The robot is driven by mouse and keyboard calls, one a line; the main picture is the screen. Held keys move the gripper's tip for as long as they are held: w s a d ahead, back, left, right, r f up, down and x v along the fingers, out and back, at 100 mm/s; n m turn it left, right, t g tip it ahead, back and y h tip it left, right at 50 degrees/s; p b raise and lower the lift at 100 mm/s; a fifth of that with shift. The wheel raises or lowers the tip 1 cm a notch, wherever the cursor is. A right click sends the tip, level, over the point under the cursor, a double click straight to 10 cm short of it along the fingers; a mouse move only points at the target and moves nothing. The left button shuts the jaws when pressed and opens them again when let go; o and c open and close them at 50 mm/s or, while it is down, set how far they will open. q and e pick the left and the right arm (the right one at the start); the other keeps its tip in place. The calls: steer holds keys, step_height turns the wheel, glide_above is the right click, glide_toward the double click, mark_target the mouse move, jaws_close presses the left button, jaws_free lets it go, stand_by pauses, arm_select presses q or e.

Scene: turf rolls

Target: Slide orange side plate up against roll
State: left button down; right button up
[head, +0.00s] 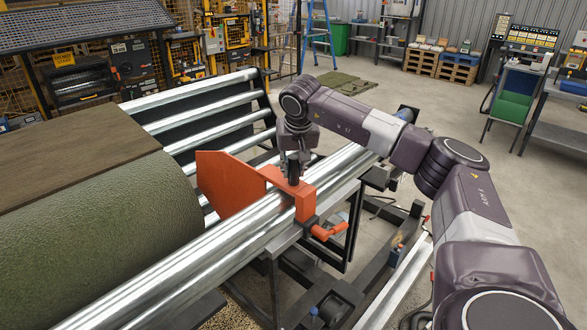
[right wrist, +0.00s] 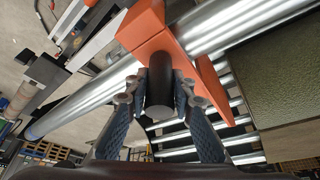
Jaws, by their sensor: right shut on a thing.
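The orange side plate (head: 230,187) stands upright on the steel rollers in the head view, with its bracket around the front rail bar. A gap shows between it and the green turf roll (head: 100,220) to its left. My right gripper (head: 293,178) is above the bracket, shut on the plate's dark upright handle. In the right wrist view my right gripper (right wrist: 160,95) has its fingers on both sides of the black handle (right wrist: 160,80), with the orange plate (right wrist: 150,30) behind it. The turf roll (right wrist: 280,80) shows at the right there. My left gripper is not in view.
Long shiny rollers (head: 190,102) run behind the plate. An orange clamp lever (head: 328,232) sticks out at the front of the bracket. A brown board (head: 80,150) lies on top of the turf roll. Grey floor is open at the back right.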

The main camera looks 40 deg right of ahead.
jaws_close()
steer(key=a, duration=0.7)
steer(key=shift+s+a, duration=0.35)
steer(key=shift+a, duration=0.05)
steer(key=shift+d, duration=0.1)
steer(key=o, duration=1.1)
jaws_free()
steer(key=shift+d+r, duration=0.1)
steer(key=v, duration=1.1)
steer(key=shift+s+a+r, duration=0.15)
steer(key=shift+a+r, duration=0.1)
steer(key=shift+r, duration=0.1)
